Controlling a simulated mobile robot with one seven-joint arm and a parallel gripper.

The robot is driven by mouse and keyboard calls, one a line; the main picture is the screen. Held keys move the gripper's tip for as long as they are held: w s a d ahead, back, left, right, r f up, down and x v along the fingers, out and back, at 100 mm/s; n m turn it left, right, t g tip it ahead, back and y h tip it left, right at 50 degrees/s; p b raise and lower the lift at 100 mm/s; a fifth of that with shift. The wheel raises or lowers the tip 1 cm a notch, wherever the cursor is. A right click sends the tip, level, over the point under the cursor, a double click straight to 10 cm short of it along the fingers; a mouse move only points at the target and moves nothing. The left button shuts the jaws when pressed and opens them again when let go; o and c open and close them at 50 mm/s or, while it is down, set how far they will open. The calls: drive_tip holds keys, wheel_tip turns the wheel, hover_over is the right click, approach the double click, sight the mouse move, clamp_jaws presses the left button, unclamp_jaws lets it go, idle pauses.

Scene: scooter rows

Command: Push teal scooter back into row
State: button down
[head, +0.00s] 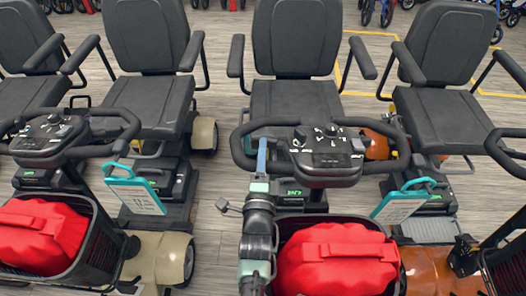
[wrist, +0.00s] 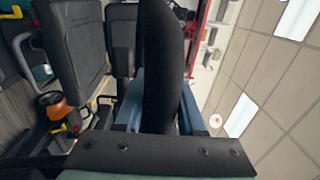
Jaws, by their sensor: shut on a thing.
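In the head view, the middle scooter's black handlebar loop (head: 375,123) surrounds a grey control panel (head: 328,147). My gripper (head: 262,150) is at the left side of this loop, shut on the bar. In the wrist view, the blue fingers of my gripper (wrist: 162,95) stand on both sides of the thick black handlebar (wrist: 160,45). A red bag (head: 338,262) fills the basket in front. I cannot make out a teal body on this scooter; the basket and bag hide its lower front. A teal-framed tag (head: 405,202) hangs at its right.
A left scooter handlebar (head: 120,112) and its red bag (head: 40,235) stand close by. Another teal-framed tag (head: 135,190) hangs beyond it. Black seats (head: 150,35) line the back. An orange fender (head: 440,268) is close at right. Narrow strips of grey floor (head: 213,190) show between scooters.

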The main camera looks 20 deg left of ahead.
drive_tip(key=c, duration=0.5)
unclamp_jaws()
drive_tip(key=shift+s, duration=0.1)
drive_tip(key=p+v, duration=0.2)
drive_tip(key=v, duration=1.1)
